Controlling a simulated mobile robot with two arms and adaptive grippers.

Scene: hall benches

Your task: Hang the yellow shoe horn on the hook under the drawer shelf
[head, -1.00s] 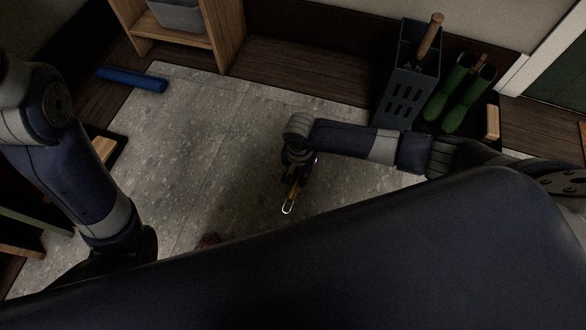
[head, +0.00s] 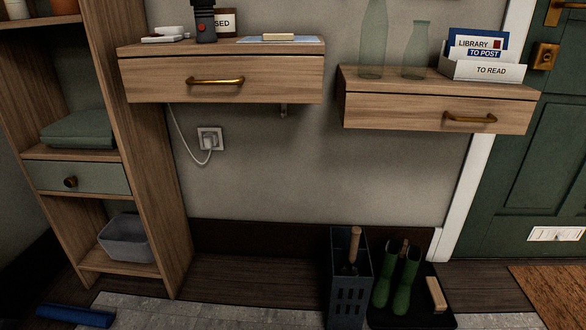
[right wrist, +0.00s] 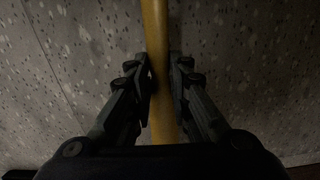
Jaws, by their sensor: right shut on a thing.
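In the right wrist view my right gripper (right wrist: 163,85) is shut on the yellow shoe horn (right wrist: 155,30). The shoe horn's narrow yellow length runs from the top edge down between the two fingers; its ends are out of view. The floor lies behind it. In the head view the left drawer shelf (head: 165,82) hangs on the wall, with a brass handle. Neither gripper shows in the head view.
A second drawer shelf (head: 400,113) hangs to the right, holding bottles and a letter box. A charger cable (head: 182,135) hangs from the left shelf to a socket. Below stand an umbrella stand (head: 348,290) and green boots (head: 405,285). The wall between is clear.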

